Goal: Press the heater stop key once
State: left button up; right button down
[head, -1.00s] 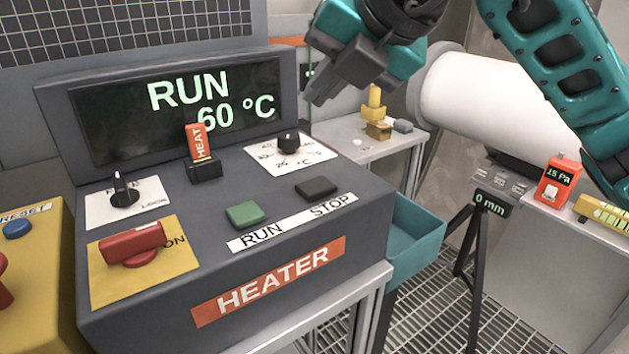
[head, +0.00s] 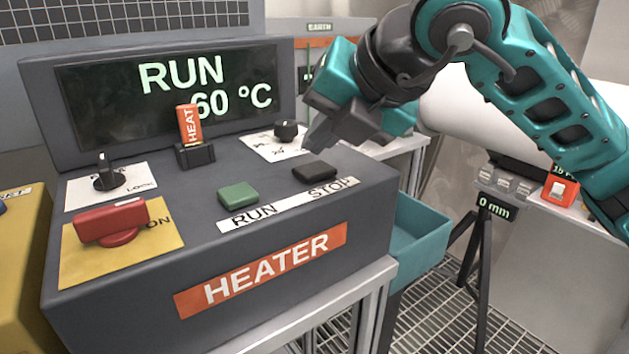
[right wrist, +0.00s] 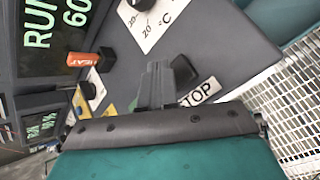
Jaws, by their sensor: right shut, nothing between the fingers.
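The heater stop key (head: 314,171) is a dark, flat key on the sloped top of the heater console (head: 120,290), above the STOP label (head: 332,188). In the right wrist view the stop key (right wrist: 183,70) shows partly behind my fingers, by its label. My right gripper (head: 312,140) is shut and empty, with its fingertips just above and behind the stop key in the head view. I cannot see contact. The green run key (head: 238,195) is to the left. The display (head: 170,95) reads RUN and 60 °C. My left gripper is not in view.
A red switch handle (head: 110,222), a black selector (head: 108,172), an orange HEAT tag (head: 189,125) and a dial (head: 286,130) stand on the console. A teal bin (head: 420,240) and a tripod with a 0 mm readout (head: 494,206) are at right.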

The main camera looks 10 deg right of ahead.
dwell(1.0)
dwell(0.5)
jog(key=shift+f, duration=0.15)
dwell(0.4)
jog(key=shift+f+b, duration=0.4)
jog(key=shift+b, duration=0.3)
jog(key=shift+r, duration=0.1)
